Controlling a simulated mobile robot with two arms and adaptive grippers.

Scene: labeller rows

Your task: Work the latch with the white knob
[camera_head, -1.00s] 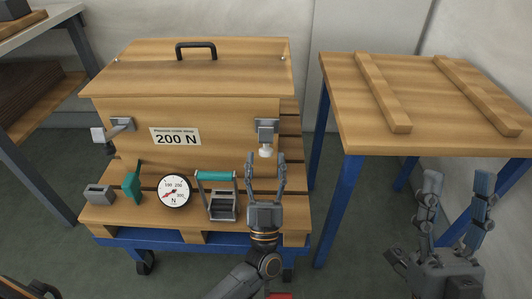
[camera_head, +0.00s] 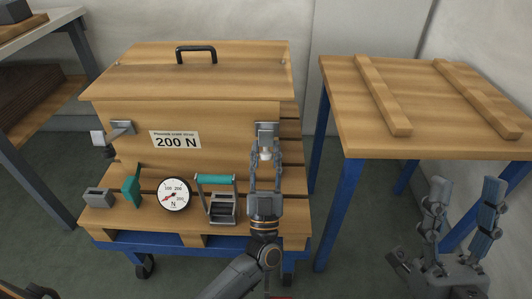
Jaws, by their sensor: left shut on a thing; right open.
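A wooden crate (camera_head: 220,118) with a lid and a "200 N" label (camera_head: 175,140) stands on a pallet cart. The latch with the white knob (camera_head: 265,154) is at the right of the crate's front, its metal plate (camera_head: 266,129) above the knob. My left gripper (camera_head: 265,149) points up from below, with its fingers on both sides of the white knob, shut on it. The fingers hide the knob's sides. My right gripper (camera_head: 465,190) is open and empty at lower right, in front of the side table.
On the pallet's front (camera_head: 150,225) stand a grey block (camera_head: 97,197), a teal piece (camera_head: 132,186), a round dial gauge (camera_head: 173,193) and a teal-handled frame (camera_head: 218,200). A wooden table (camera_head: 430,130) with two battens stands at right.

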